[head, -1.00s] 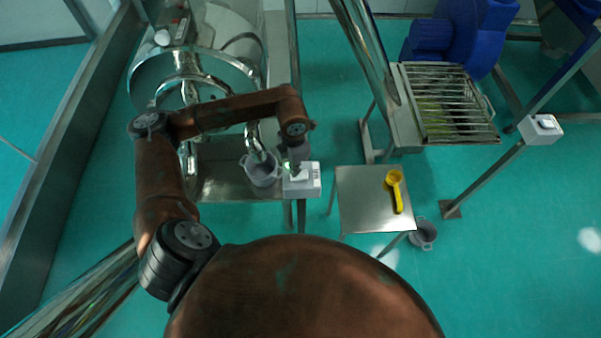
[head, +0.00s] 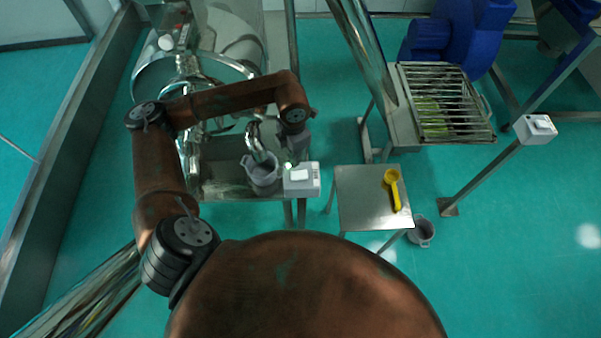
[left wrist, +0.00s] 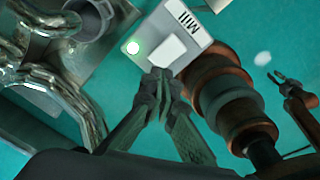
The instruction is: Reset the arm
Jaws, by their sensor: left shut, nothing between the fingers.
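My left arm reaches in from the left in the head view. Its gripper (head: 292,160) is shut and empty, just above the far edge of a grey switch box (head: 302,188) with a white button. In the left wrist view the shut fingertips (left wrist: 160,76) lie beside the white button of this box (left wrist: 187,30), which is labelled "Mill" and has a lit green lamp. I cannot tell whether they touch. A small gripper, likely my right one (left wrist: 276,78), shows at the right of the left wrist view, too small to read its jaws.
A shiny machine (head: 233,45) and a grey pot (head: 262,174) stand close to the left gripper. A small steel table (head: 362,205) holds a yellow scoop (head: 393,188). A grated tray (head: 443,103), another switch box (head: 536,128) and a bucket (head: 421,232) are farther right.

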